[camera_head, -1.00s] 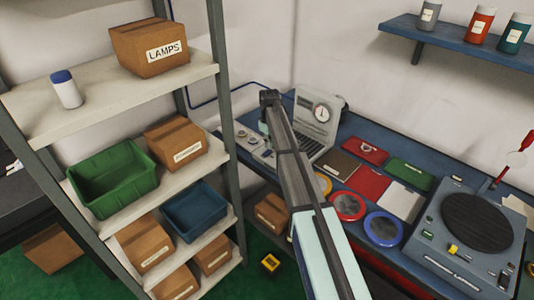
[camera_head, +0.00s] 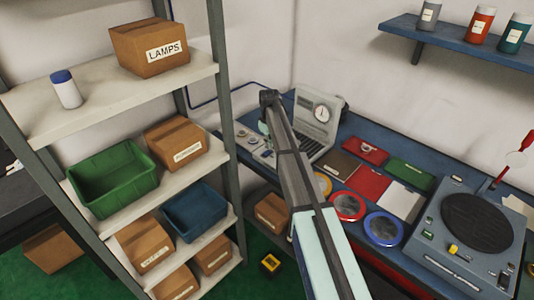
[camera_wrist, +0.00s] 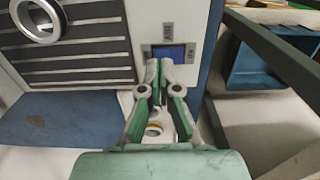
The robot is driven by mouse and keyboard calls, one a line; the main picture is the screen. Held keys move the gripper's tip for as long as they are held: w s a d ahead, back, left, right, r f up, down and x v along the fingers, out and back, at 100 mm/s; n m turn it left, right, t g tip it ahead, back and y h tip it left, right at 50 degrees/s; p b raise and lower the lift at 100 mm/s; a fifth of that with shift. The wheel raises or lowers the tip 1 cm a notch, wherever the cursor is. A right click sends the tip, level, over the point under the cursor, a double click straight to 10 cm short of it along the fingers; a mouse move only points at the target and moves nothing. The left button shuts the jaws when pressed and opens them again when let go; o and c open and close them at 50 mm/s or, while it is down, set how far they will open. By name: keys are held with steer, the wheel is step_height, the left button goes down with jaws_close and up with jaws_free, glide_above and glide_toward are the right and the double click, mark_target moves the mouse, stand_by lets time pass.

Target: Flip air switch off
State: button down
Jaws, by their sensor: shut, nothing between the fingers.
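The air switch (camera_wrist: 172,52) is a dark blue rocker in a pale panel in the wrist view. A small label reading AIR stands above it, and another label is at its right. My gripper (camera_wrist: 160,66) has green and grey fingers, shut and empty. Its tips overlap the lower left part of the switch in the picture; I cannot tell whether they touch it. In the head view, the machine with the round gauge (camera_head: 318,116) stands at the back of the blue bench. My gripper there is mostly hidden by my arm, and the switch is not distinguishable.
A slatted grey panel with a metal ring (camera_wrist: 40,20) is left of the switch. A shelf rack (camera_head: 105,98) with boxes and bins stands left of the bench. Red and blue rings (camera_head: 347,206) and a turntable device (camera_head: 476,222) occupy the bench at right.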

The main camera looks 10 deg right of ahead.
mark_target(269, 152)
steer(key=shift+f+b, duration=0.35)
steer(key=shift+f, duration=0.75)
stand_by(0.5)
steer(key=shift+r+p, duration=1.7)
steer(key=shift+r, duration=1.8)
steer(key=s+d+f+m+p, duration=0.1)
steer(key=s, duration=0.5)
steer(key=s+d+f+m+p, duration=0.1)
steer(key=s+d+f+p, duration=0.1)
steer(key=s, duration=0.3)
steer(key=s+d+f+m+p, duration=0.1)
steer(key=s+d+f, duration=0.1)
steer(key=s, duration=0.4)
steer(key=shift+s+d+p, duration=0.2)
steer(key=shift+s+p, duration=0.15)
steer(key=s+a+f+m+g+b, duration=0.1)
steer(key=s+a+f+g+b, duration=0.1)
steer(key=s+f, duration=1.05)
steer(key=s+a+f+m+g+b, duration=0.1)
steer(key=s+a+f+m, duration=0.1)
steer(key=s+f, duration=1)
steer(key=s+f+g+b, duration=0.1)
steer(key=s+f, duration=0.3)
steer(key=s, duration=0.9)
steer(key=s+a+f+m+g+b, duration=0.1)
steer(key=s+f, duration=0.3)
steer(key=s, duration=0.9)
steer(key=shift+a+f+g+b, duration=0.2)
steer(key=shift+f+g+b, duration=0.2)
steer(key=shift+g+b, duration=0.4)
